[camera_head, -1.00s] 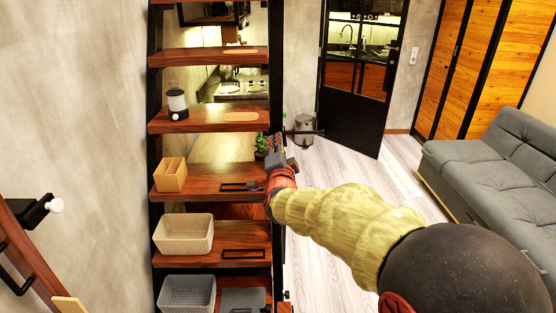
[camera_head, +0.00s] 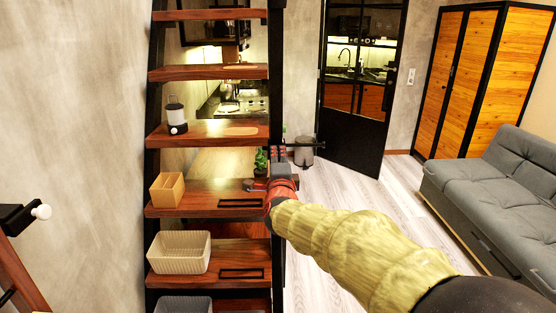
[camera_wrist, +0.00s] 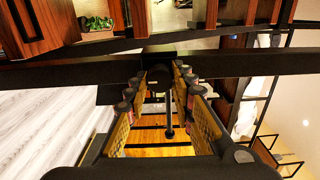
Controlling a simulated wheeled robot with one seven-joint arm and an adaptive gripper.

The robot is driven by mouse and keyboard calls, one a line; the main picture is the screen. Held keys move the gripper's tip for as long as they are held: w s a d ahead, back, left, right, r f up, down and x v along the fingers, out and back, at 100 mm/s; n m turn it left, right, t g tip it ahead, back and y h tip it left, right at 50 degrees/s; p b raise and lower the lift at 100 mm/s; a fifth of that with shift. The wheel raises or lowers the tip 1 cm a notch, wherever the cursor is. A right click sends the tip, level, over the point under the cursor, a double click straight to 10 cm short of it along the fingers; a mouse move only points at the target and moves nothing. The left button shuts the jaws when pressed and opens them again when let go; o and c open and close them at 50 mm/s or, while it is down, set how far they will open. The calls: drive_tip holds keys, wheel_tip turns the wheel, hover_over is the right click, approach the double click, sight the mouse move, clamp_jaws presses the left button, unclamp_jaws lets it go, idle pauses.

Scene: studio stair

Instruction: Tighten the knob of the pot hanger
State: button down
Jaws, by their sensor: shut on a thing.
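The pot hanger (camera_head: 305,145) is a thin black bar standing out to the right from the black side rail of the stair. My gripper (camera_head: 278,152) is at its left end, beside the rail. In the wrist view, the knob (camera_wrist: 160,72) is a dark round piece between the fingertips, and a thin dark rod runs from it between the fingers. My gripper (camera_wrist: 160,78) is shut on the knob, with a padded finger on each side. The fingers hide the knob's sides, and its thread cannot be seen.
The wooden stair treads (camera_head: 222,195) carry a lantern (camera_head: 176,115), a wooden box (camera_head: 167,190) and a cream basket (camera_head: 179,252). A plant (camera_head: 261,158) is close behind my gripper. A grey sofa (camera_head: 500,200) stands right; the floor between is clear.

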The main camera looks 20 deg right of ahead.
drive_tip(key=shift+r, duration=0.1)
drive_tip(key=c, duration=1.5)
unclamp_jaws()
drive_tip(key=v, duration=1.2)
